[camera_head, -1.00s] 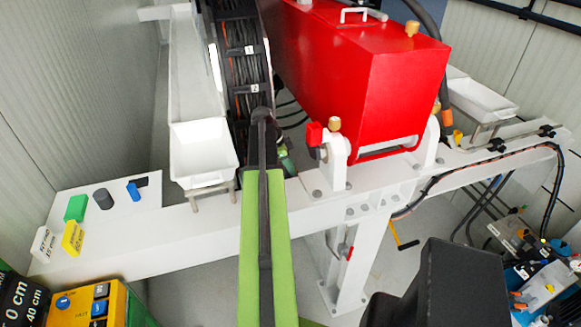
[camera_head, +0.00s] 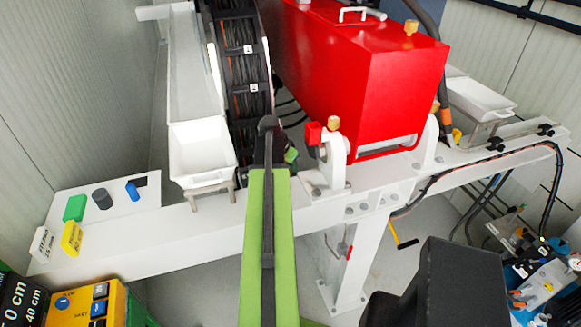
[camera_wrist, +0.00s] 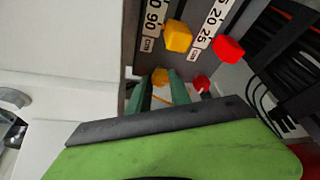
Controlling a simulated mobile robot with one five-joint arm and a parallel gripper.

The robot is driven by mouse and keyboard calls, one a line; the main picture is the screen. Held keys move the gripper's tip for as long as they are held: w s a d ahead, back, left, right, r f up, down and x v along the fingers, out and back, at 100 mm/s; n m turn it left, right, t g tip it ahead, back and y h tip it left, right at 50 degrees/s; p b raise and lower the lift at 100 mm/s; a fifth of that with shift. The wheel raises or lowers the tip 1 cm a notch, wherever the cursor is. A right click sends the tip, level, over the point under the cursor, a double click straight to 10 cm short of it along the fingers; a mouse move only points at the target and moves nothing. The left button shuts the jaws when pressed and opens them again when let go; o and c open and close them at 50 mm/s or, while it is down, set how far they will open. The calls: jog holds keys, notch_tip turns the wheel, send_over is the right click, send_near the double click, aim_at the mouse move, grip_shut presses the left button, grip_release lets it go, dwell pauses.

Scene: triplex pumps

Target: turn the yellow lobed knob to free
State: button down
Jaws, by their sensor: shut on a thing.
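In the wrist view, a small yellow knob (camera_wrist: 160,76) shows between the tips of my gripper's two green fingers (camera_wrist: 160,86). The fingers are closed on it, and they hide part of its outline, so its lobes and turn angle are hard to read. In the head view, my black and green arm covers the place where the gripper works, and the yellow lobed knob is hidden there.
Just beyond the knob in the wrist view are a yellow block (camera_wrist: 178,36) and a red block (camera_wrist: 229,48) beside number scales. A smaller red part (camera_wrist: 201,83) sits close to the right finger. A white tray (camera_head: 203,152) and a red tank (camera_head: 365,75) flank my arm.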

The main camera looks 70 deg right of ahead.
jog(key=shift+s+n+t, duration=0.1)
jog(key=shift+n+t, duration=0.2)
jog(key=shift+n, duration=0.5)
jog(key=c, duration=1.2)
grip_release()
jog(key=p+v, duration=1.6)
jog(key=v, duration=0.1)
jog(key=shift+a+r, duration=0.15)
jog(key=shift+a, duration=0.1)
